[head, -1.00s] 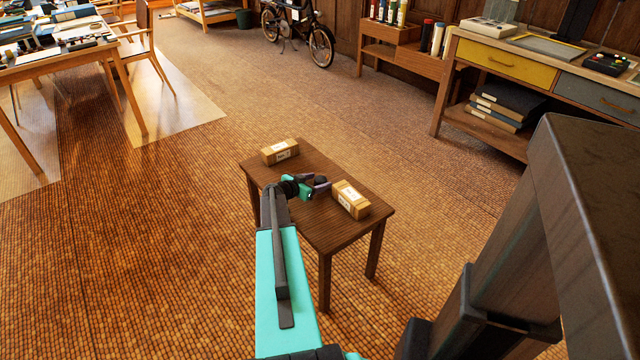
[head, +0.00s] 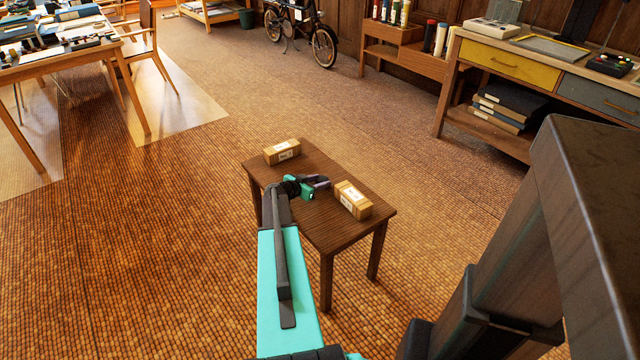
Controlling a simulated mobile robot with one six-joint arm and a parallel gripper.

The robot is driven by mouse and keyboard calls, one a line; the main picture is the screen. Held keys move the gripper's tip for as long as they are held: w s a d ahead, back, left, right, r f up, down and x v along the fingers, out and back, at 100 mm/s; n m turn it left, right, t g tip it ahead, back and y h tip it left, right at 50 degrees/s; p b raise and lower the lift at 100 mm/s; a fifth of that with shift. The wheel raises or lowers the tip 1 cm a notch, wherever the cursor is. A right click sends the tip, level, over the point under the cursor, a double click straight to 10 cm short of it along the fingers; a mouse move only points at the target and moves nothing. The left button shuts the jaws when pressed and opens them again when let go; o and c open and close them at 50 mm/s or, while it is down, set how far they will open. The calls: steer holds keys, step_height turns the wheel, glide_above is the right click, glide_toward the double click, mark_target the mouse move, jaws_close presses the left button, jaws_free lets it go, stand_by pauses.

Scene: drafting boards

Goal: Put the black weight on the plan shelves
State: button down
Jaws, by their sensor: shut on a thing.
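My gripper (head: 320,184) is just above the small dark brown table (head: 335,228), between two cardboard boxes. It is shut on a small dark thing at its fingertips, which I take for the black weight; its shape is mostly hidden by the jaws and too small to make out. A low wooden shelf unit (head: 208,14) with papers stands at the far top left. I cannot tell for sure whether it is the plan shelves.
One box (head: 282,151) lies on the table's far left part, another (head: 352,199) right of my gripper. A bench with drawers (head: 507,62) stands at right, a bicycle (head: 303,35) at the back, a cluttered table (head: 60,62) at left. The middle floor is open.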

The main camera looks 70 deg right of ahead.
steer(key=shift+r, duration=0.2)
steer(key=shift+r, duration=0.55)
steer(key=shift+w+a+r, duration=0.1)
steer(key=shift+a+r, duration=0.2)
steer(key=shift+r, duration=0.25)
steer(key=shift+w+a+r, duration=0.1)
steer(key=shift+a+r, duration=0.15)
steer(key=shift+r, duration=0.3)
steer(key=w+a, duration=0.1)
steer(key=a, duration=0.3)
steer(key=w+a+r, duration=0.1)
steer(key=a, duration=0.4)
steer(key=w+a, duration=0.2)
steer(key=a, duration=0.3)
steer(key=shift+w+a+r+b, duration=0.1)
steer(key=shift+r+b, duration=0.1)
steer(key=shift+b, duration=0.2)
steer(key=shift+w, duration=0.1)
